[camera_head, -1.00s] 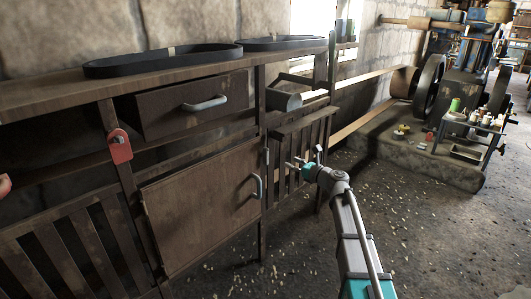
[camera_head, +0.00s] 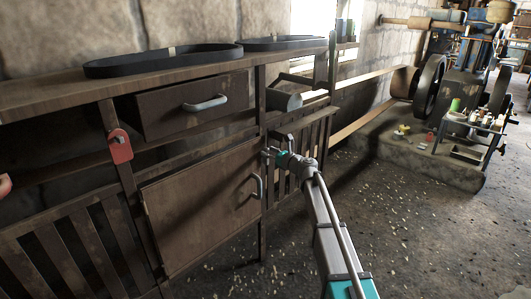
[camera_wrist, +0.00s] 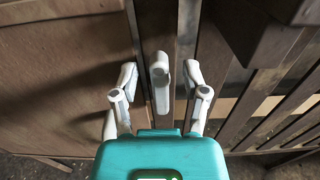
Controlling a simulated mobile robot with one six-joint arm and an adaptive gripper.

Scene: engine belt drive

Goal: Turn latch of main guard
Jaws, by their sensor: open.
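A pale grey latch handle (camera_wrist: 161,82) hangs on the dark wooden post (camera_wrist: 156,20) in the wrist view. It points down, roughly along the post. My gripper (camera_wrist: 160,75) is open, with one finger on each side of the handle. I see gaps on both sides and no clear contact. In the head view my gripper (camera_head: 268,156) is at the post between the cabinet door and the slatted guard (camera_head: 316,140); it hides the latch there. The guard's slats also show at the right of the wrist view (camera_wrist: 287,105).
The cabinet door (camera_head: 200,205) has a grey handle (camera_head: 257,187) just below my gripper. A drawer (camera_head: 165,115) and a red tag-like plate (camera_head: 119,147) are to the left. A bench top overhangs above. The floor (camera_head: 420,240) at the right is open.

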